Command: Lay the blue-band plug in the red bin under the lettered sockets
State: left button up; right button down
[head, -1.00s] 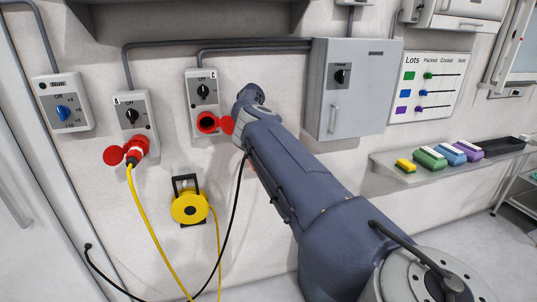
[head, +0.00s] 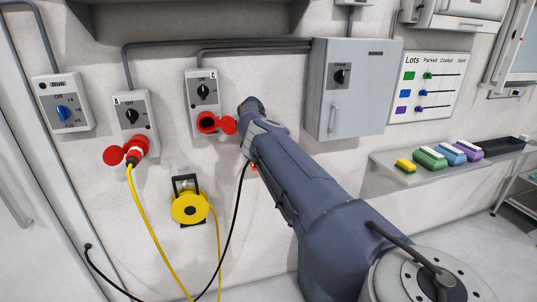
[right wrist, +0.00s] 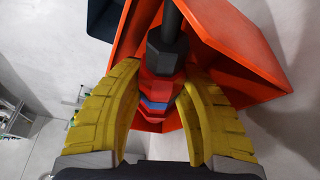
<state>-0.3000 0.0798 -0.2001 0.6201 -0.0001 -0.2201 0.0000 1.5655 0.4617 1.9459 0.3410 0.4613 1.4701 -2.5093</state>
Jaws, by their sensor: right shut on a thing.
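In the right wrist view my right gripper (right wrist: 160,72) has its yellow fingers on both sides of the blue-band plug (right wrist: 156,106), shut on it. The plug has a red body, a blue band and a black rear end with a black cable. The red bin (right wrist: 245,45) is close behind the plug, its walls around it in the picture; whether they touch I cannot tell. In the head view lettered socket A (head: 133,116) holds a red plug with a yellow cable. Lettered socket C (head: 204,92) has its red lid open. My right arm hides its gripper there. My left gripper is not in view.
A black cable (head: 233,215) hangs behind my right arm. A yellow reel (head: 190,207) is on the wall below the sockets. A grey cabinet (head: 352,90) and a shelf (head: 400,178) with coloured boxes are to the right. A dark bin (right wrist: 103,18) is beside the red one.

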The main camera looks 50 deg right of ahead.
jog(key=shift+f, duration=0.55)
jog(key=c, duration=1.2)
grip_release()
jog(key=shift+r, duration=0.1)
jog(key=shift+r, duration=0.3)
jog(key=shift+v, duration=3.95)
jog(key=shift+d, duration=0.15)
